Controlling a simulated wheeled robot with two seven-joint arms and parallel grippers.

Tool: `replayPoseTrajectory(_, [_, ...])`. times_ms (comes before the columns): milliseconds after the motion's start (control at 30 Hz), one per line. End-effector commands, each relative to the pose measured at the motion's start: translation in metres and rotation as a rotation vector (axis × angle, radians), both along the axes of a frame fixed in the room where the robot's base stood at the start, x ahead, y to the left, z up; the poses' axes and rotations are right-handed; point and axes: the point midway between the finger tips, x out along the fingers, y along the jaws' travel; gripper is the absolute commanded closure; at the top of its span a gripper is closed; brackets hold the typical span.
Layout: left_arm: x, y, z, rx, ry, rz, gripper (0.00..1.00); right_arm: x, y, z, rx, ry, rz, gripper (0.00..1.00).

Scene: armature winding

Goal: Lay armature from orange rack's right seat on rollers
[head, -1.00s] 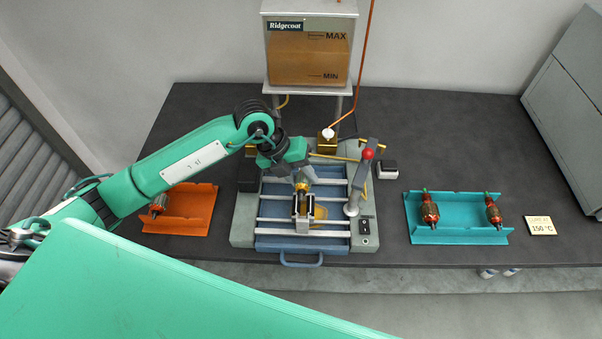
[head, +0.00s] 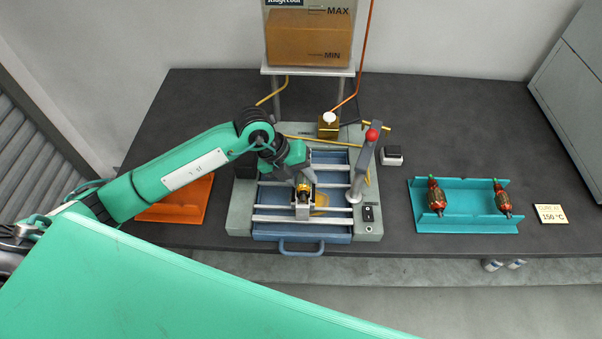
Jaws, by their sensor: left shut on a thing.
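My left gripper (head: 303,208) reaches in from the left and points down over the middle of the roller bed (head: 270,207). I cannot tell whether the armature touches the rollers. The orange rack (head: 188,210) lies left of the roller station. My left arm covers much of it, including any seats at the back. My right gripper is not in view.
A lever with a red knob (head: 372,135) stands at the station's right. A brass block with a white cap (head: 328,125) is behind the rollers. A teal rack (head: 468,225) with two armatures lies to the right. A blue drawer handle (head: 301,249) juts out in front.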

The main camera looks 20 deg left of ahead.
Motion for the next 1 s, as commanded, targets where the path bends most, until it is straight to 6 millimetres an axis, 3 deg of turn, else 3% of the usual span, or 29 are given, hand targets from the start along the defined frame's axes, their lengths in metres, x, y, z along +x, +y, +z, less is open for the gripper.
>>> replayPoseTrajectory(200, [0.0,0.0,-0.015,0.0,-0.001,0.0,0.93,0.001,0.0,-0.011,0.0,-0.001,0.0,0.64])
replayPoseTrajectory(1000, [-0.002,0.005,-0.02,0.008,0.01,-0.001,0.93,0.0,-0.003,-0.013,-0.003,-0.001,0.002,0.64])
